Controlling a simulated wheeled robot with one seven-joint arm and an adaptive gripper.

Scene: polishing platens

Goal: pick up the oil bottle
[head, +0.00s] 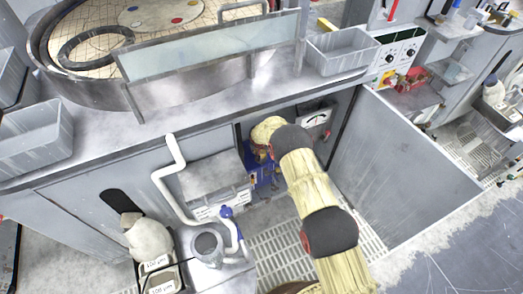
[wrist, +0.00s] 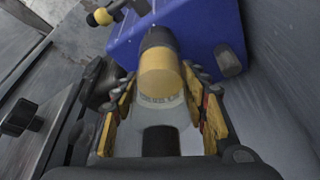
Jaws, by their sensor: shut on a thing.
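In the wrist view my gripper (wrist: 160,92) has its yellow-padded fingers on both sides of a pale bottle with a dark top, which I take to be the oil bottle (wrist: 165,108). The fingers are shut on it. A yellow cylinder with a dark end shows just beyond the bottle; I cannot tell whether it belongs to it. A blue machine (wrist: 205,25) lies close behind. In the head view my arm reaches down into the open cabinet, and the bottle and fingers are hidden there. The blue machine (head: 264,178) shows beside the arm's end.
A grey cabinet door (head: 410,155) stands open at the right. White pipes (head: 168,185) and a grey box (head: 215,175) are left of the blue machine. A round platen (head: 95,45) and grey bins (head: 342,52) are on the counter above. Labelled jugs (head: 148,238) stand lower left.

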